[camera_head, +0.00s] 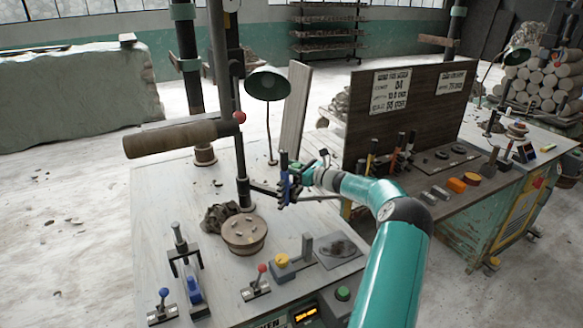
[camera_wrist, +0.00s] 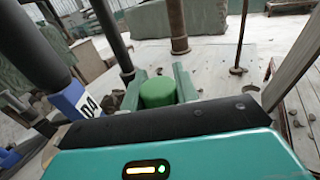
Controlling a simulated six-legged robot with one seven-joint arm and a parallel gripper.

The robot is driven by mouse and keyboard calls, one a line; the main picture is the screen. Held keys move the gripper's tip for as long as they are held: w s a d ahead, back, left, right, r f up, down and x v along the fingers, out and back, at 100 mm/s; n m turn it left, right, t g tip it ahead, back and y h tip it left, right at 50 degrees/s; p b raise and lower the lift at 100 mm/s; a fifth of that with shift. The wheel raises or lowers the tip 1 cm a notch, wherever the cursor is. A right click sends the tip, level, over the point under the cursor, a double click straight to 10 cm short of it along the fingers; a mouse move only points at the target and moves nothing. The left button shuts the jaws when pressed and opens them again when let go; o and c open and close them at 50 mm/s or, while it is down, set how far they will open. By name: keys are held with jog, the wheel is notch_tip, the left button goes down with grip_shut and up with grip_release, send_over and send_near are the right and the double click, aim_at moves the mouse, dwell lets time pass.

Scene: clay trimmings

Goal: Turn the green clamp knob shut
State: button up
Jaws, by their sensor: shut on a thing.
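The green clamp knob (camera_wrist: 157,92) is a short round cylinder in the wrist view. It sits between the two teal fingers of my gripper (camera_wrist: 158,88), which are shut on it from both sides. In the head view my gripper (camera_head: 300,172) reaches to the clamp on the black post above the light table, and the knob is too small and covered to make out clearly there. The knob's lower part is hidden by the gripper body.
A dark post (camera_head: 241,150) stands just left of my gripper, with a clay roll (camera_head: 170,138) on an arm above. A green lamp (camera_head: 267,84) stands behind. A round wooden disc (camera_head: 243,235) and several levers are in front. A dark sign panel (camera_head: 412,112) stands right.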

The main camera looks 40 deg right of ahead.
jog(key=shift+n+g+y, duration=0.3)
jog(key=shift+n+y, duration=0.4)
jog(key=shift+y, duration=0.4)
jog(key=shift+s, duration=0.1)
jog(key=o, duration=1)
jog(key=v, duration=0.7)
jog(key=shift+s, duration=0.2)
jog(key=shift+c, duration=0.2)
